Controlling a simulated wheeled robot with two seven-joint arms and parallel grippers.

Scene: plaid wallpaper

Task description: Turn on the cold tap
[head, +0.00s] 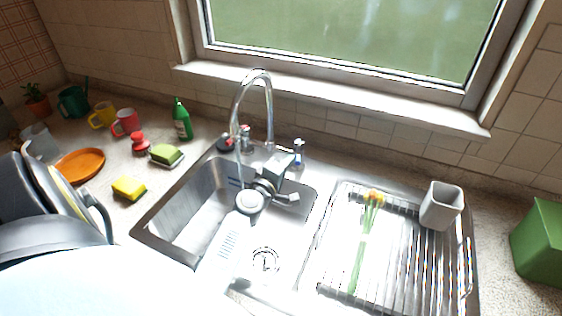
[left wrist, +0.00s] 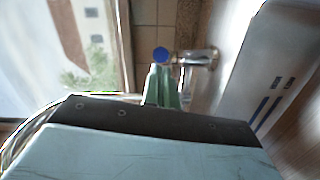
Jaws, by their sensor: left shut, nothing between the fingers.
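The cold tap (head: 299,152) has a blue cap and stands behind the sink, right of the tall chrome spout (head: 269,105). In the left wrist view the cold tap's blue cap (left wrist: 162,55) shows just beyond my fingertips, with its chrome body (left wrist: 200,58) to the right. My left gripper (head: 292,160) reaches over the sink to the cold tap; its greenish fingers (left wrist: 160,78) are shut and empty. I cannot tell whether they touch the cap. The red-marked tap (head: 246,137) stands left of the spout. My right gripper is not in view.
The steel sink basin (head: 190,215) lies under my left arm. The ribbed drainer (head: 400,255) at right holds flowers (head: 363,240) and a grey cup (head: 441,205). A green bottle (head: 182,120), sponge (head: 129,188) and mugs stand at left. The window sill (head: 340,100) is behind.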

